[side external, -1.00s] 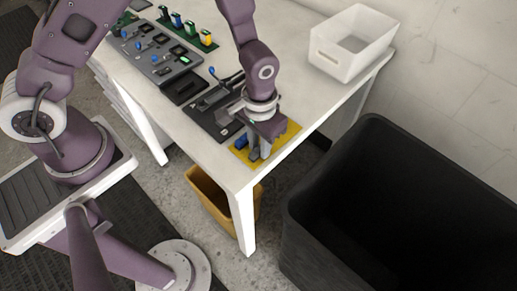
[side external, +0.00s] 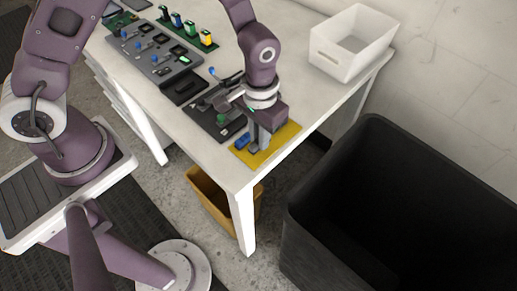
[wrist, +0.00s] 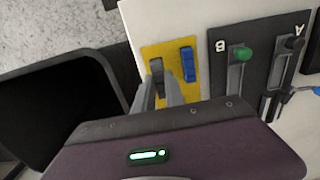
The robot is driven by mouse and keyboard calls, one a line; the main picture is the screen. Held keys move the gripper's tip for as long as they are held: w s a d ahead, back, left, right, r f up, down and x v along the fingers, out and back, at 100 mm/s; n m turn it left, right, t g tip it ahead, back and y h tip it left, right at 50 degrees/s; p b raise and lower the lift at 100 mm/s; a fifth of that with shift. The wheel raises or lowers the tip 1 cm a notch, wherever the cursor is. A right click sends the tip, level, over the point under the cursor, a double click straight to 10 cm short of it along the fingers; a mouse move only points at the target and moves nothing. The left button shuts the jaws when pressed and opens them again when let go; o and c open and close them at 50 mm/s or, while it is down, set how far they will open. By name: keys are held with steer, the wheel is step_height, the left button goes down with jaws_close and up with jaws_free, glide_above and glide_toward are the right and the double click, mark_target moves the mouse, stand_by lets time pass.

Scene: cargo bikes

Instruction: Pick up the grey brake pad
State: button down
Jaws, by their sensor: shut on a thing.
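The grey brake pad (wrist: 157,68) is a small dark grey block over the yellow mat (wrist: 148,51) in the wrist view. My gripper (wrist: 158,88) is shut on it, with one finger on each side. In the side external view my gripper (side external: 258,146) points down at the yellow mat (side external: 284,137) near the table's front corner. The fingers hide most of the pad there, and I cannot tell whether it is clear of the mat. A blue block (wrist: 188,64) lies beside the grey pad and also shows in the side view (side external: 242,141).
A dark panel with levers (wrist: 231,90) adjoins the mat. A white bin (side external: 327,61) stands at the table's back right. A large black bin (side external: 306,238) is on the floor at right, and a yellow bin (side external: 207,199) is under the white table (side external: 205,150).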

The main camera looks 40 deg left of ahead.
steer(key=shift+r, duration=1.85)
steer(key=shift+a, duration=0.1)
